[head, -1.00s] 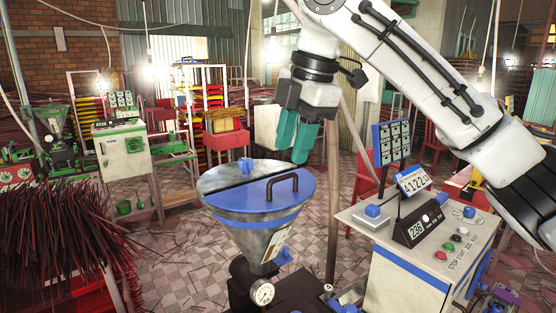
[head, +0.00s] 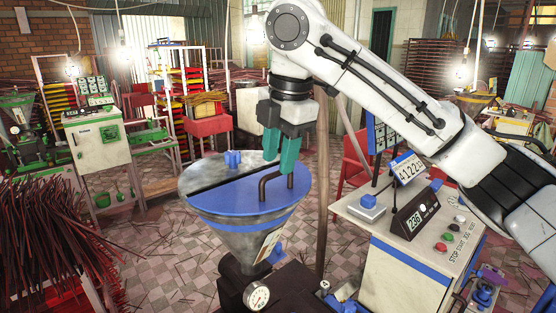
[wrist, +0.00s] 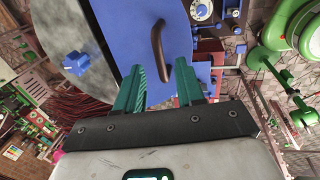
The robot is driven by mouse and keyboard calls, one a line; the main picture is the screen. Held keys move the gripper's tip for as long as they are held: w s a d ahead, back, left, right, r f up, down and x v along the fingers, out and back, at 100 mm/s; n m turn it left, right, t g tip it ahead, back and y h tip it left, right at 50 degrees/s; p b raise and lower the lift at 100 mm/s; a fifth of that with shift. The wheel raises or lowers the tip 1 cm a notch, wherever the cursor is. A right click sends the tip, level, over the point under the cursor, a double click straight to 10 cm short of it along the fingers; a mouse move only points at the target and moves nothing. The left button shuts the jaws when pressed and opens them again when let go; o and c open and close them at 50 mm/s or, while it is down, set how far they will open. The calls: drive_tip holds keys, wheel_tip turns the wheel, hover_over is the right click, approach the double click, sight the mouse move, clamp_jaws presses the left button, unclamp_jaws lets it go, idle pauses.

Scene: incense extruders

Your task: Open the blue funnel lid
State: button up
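The blue funnel lid (head: 236,196) lies flat and closed over the near half of the metal funnel (head: 244,240). A dark curved handle (head: 264,187) stands up from the lid; it also shows in the wrist view (wrist: 158,50). My gripper (head: 281,160) is just above the lid beside the handle, with its two green fingers pointing down. In the wrist view the fingers (wrist: 163,88) are spread apart, with the handle's near end in line with the gap between them. Nothing is held. Whether a finger touches the handle cannot be told.
A blue knob (head: 233,160) sits on the grey far half of the funnel top. A white control cabinet (head: 400,270) with buttons and displays stands close on the right. Reddish incense sticks (head: 50,220) fill the left front. A pressure gauge (head: 257,295) is below the funnel.

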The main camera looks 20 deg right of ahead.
drive_tip(key=shift+w+f, duration=0.15)
drive_tip(key=shift+f, duration=0.85)
clamp_jaws()
